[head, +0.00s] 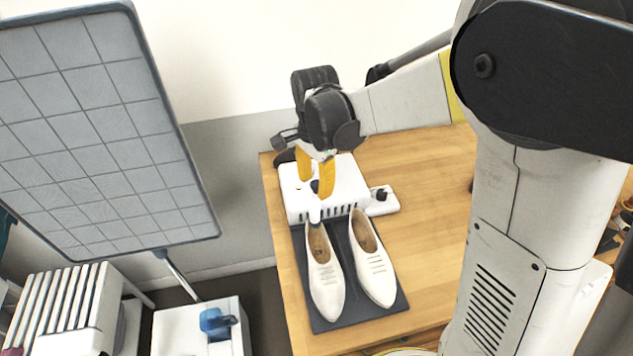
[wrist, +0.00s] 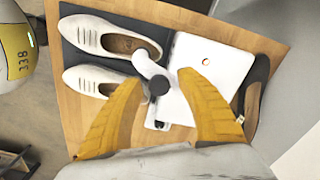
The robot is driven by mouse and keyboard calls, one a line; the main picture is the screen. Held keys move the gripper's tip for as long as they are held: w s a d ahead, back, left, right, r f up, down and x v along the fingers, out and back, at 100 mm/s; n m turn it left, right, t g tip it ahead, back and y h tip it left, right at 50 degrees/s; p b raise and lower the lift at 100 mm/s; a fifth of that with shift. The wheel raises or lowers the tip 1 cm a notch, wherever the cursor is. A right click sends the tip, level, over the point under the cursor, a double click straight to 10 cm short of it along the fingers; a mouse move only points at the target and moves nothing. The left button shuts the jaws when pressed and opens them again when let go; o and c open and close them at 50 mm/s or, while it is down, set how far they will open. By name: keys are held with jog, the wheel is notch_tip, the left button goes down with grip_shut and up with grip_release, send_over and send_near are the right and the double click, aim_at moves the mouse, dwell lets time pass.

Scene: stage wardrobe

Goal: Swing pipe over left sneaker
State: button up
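Two cream shoes stand side by side on a dark mat (head: 350,312). The left shoe (head: 325,281) is the upper one in the wrist view (wrist: 92,36); the right shoe (head: 372,270) is the lower one (wrist: 84,80). A white box (head: 345,186) stands at their heels. Its short white pipe (wrist: 147,63) has a dark round cap (wrist: 159,84), and its end reaches over the left shoe's heel opening. In the head view the pipe (head: 315,213) shows partly below my fingers. My gripper (head: 316,189) is open, its yellow fingers on either side of the cap; contact is unclear.
A small white unit with a dark knob (head: 383,196) sits right of the box. A dark shoe (wrist: 253,100) lies behind the box. The wooden table (head: 435,190) is clear to the right. A grey tiled panel (head: 100,130) stands left of the table.

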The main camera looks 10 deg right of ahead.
jog(key=shift+r, duration=0.1)
notch_tip(320, 180, up, 12)
dwell(0.6)
jog(key=s+d+f+n+t+b, duration=0.3)
jog(key=s+n, duration=0.3)
jog(key=s, duration=0.2)
jog(key=s+d+f+n+t+b, duration=0.4)
jog(key=s+d+f+n, duration=0.2)
jog(key=s, duration=0.1)
jog(key=shift+s+b, duration=0.35)
jog(key=shift+s, duration=0.05)
